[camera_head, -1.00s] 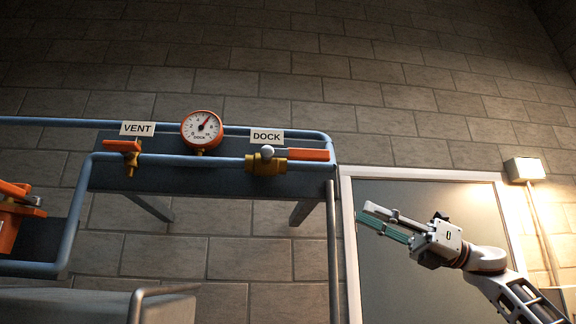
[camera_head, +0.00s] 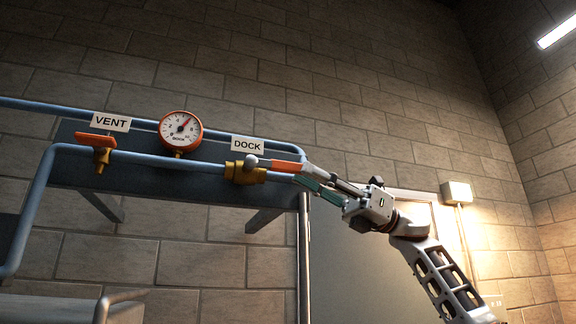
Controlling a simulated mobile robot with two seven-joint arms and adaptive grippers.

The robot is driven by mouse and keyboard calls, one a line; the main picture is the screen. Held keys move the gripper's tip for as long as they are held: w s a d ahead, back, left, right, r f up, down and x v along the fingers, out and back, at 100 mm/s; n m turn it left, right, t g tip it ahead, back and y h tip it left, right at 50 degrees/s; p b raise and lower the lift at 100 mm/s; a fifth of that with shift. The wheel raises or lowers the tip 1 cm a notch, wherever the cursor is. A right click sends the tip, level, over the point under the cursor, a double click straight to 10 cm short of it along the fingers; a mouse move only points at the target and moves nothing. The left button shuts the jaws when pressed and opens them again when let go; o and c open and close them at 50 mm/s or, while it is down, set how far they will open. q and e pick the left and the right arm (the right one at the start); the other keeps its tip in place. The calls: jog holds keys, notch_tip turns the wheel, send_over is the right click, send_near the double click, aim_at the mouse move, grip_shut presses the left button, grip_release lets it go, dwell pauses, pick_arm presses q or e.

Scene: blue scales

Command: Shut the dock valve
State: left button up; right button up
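The dock valve (camera_head: 245,173) has a brass body on the blue pipe, below the DOCK label (camera_head: 247,145). Its orange handle (camera_head: 283,166) points right, in line with the pipe. My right gripper (camera_head: 302,174) reaches in from the right, with its fingertips at the handle's right end. The fingers are spread apart, one near the handle's level and one lower. Whether they touch the handle I cannot tell. My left gripper does not show.
The vent valve (camera_head: 101,152) with its orange handle sits left under the VENT label (camera_head: 111,122). A round gauge (camera_head: 181,131) stands between the valves. A vertical pipe (camera_head: 304,255) and a grey door (camera_head: 350,262) lie below my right arm. A lamp (camera_head: 456,192) is at right.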

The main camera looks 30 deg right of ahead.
aim_at(278, 160)
jog(key=shift+x, duration=2.45)
grip_shut()
